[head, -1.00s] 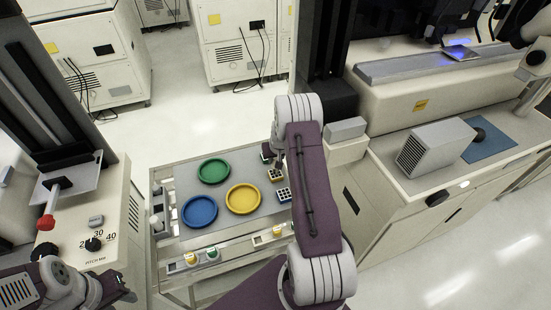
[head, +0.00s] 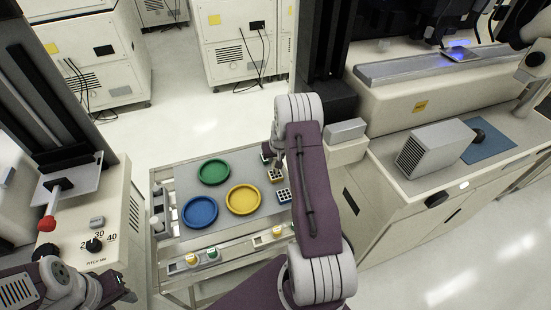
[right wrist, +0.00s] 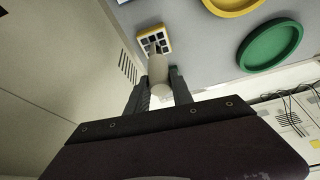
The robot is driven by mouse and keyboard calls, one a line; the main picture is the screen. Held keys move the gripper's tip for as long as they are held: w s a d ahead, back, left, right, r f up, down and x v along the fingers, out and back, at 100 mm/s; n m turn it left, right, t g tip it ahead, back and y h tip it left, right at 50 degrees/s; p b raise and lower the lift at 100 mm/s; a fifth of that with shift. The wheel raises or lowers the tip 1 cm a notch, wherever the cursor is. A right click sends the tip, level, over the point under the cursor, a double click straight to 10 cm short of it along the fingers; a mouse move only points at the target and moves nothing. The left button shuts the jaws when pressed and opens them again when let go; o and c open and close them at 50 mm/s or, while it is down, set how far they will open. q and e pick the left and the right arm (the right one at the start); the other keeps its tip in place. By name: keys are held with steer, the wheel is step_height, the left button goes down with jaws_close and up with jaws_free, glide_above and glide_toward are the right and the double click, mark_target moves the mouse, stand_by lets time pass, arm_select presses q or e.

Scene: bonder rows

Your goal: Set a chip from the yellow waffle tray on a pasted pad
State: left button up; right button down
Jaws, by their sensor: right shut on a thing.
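The yellow waffle tray (head: 276,175) is a small block with dark pockets near the cart's right edge. It shows at the top of the right wrist view (right wrist: 153,39). My right gripper (right wrist: 158,88) is shut on a pale grey cylinder (right wrist: 158,76), whose far end points at the tray and overlaps it in the picture. I cannot tell whether it touches the tray or a chip. In the head view my right arm partly covers this gripper (head: 279,158). My left gripper (head: 124,291) is at the lower left, its jaws unclear. I cannot make out a pasted pad.
Green (head: 214,171), blue (head: 200,212) and yellow (head: 242,199) round dishes lie on the cart's grey mat. A blue-sided waffle tray (head: 284,195) sits beside the yellow one. Small jars (head: 191,259) line the front rail. A bench with a grey vented box (head: 436,148) stands right.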

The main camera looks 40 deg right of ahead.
steer(key=shift+r+p, duration=2.15)
steer(key=shift+r, duration=1.05)
